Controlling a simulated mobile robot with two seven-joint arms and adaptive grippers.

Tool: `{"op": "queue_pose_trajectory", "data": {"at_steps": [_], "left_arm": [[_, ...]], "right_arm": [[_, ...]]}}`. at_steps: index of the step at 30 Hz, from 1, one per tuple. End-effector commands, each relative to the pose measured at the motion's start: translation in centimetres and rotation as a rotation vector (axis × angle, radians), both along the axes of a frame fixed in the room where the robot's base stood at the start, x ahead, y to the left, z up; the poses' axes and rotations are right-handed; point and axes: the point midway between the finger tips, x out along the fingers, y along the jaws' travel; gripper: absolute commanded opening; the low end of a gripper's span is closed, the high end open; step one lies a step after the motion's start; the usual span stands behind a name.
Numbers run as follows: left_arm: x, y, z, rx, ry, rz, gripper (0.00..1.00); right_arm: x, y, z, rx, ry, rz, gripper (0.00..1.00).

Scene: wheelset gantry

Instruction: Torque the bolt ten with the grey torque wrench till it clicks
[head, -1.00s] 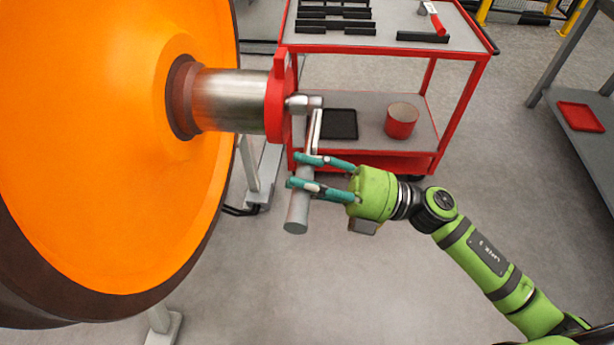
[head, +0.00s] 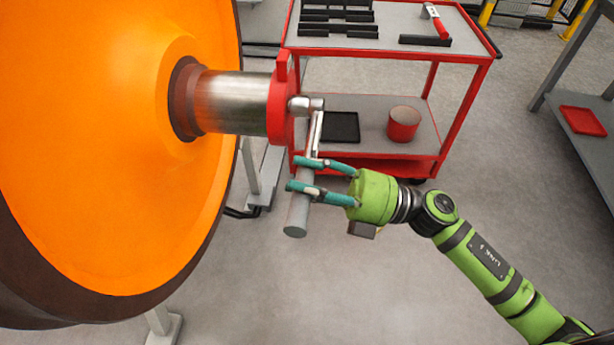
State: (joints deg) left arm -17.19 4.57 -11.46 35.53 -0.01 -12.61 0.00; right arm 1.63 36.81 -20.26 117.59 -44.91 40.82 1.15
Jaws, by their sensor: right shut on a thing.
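The grey torque wrench (head: 298,212) hangs down from the red end cap (head: 279,108) on the axle. Its head (head: 306,105) is at the outer face of the cap, apparently on a bolt there. The bolt itself is hidden by the wrench head, and I cannot read its number. My right gripper (head: 304,176) is shut on the wrench handle, with its teal fingers around the upper part of the grip. My left gripper is not in view.
The orange wheel (head: 110,150) fills the left side, with its steel axle (head: 233,101) pointing right. Behind stands a red trolley (head: 462,105) with black holders, a red-handled tool (head: 438,24), a black tray (head: 341,127) and a red pot (head: 403,124). A grey bench with a red tray (head: 582,121) stands at right.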

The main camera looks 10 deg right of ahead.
Motion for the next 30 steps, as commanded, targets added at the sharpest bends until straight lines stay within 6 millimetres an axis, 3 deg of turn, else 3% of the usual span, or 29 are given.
{"op": "queue_pose_trajectory", "data": {"at_steps": [12,24,30], "left_arm": [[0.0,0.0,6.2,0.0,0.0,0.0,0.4],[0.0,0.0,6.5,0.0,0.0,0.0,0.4],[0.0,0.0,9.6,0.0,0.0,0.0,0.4]], "right_arm": [[0.5,-0.2,4.3,0.05,0.172,0.001,0.0],[0.5,-0.2,4.2,0.061,0.207,0.002,0.0],[1.1,-0.4,6.4,0.082,0.285,0.001,0.0]]}}
